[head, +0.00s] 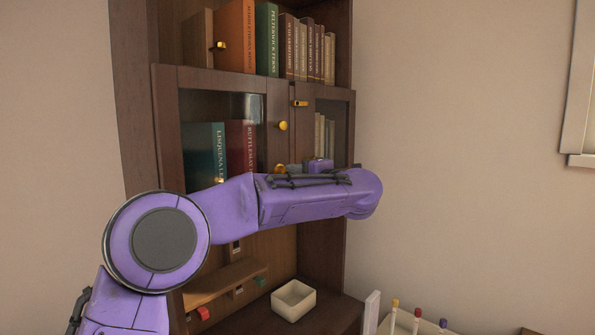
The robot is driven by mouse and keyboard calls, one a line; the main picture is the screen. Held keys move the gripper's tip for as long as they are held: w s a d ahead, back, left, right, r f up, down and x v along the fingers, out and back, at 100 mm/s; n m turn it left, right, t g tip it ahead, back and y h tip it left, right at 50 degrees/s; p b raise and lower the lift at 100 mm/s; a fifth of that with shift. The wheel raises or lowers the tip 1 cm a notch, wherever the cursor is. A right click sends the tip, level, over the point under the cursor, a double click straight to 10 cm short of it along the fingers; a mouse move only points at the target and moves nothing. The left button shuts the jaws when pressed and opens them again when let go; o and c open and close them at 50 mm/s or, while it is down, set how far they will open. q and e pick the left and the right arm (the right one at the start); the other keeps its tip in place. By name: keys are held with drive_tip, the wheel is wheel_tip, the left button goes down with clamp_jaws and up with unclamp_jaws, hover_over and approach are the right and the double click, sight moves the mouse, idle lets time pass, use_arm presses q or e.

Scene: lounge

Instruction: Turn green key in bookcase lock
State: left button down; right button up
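The dark brown bookcase (170,130) has two glass-fronted doors. A yellow knob (283,126) and a yellow latch-like fitting (300,103) are on the door frames where they meet. Another yellow piece (281,168) shows just above my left arm; I cannot tell whether it is the lock. A small green piece (261,282) sits on the low wooden rack; I cannot tell whether it is the green key. My purple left arm crosses in front of the doors. A grey and purple part behind it may be my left gripper, with its fingers hidden. My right gripper is out of view.
Books stand on the upper shelf and behind the glass. The low rack (225,285) also bears a red piece (203,313). An empty cream box (293,300) stands on the bottom board. Sticks with coloured tops (419,312) stand at the lower right.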

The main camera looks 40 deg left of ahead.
use_arm(q)
drive_tip(key=shift+a+r+m+p, duration=0.1)
drive_tip(key=shift+m+p, duration=0.2)
drive_tip(key=shift+p, duration=0.05)
drive_tip(key=c, duration=1.1)
unclamp_jaws()
drive_tip(key=shift+o, duration=0.8)
drive_tip(key=shift+a+f, duration=0.2)
drive_tip(key=shift+a, duration=0.1)
drive_tip(key=o, duration=0.4)
drive_tip(key=shift+d, duration=0.25)
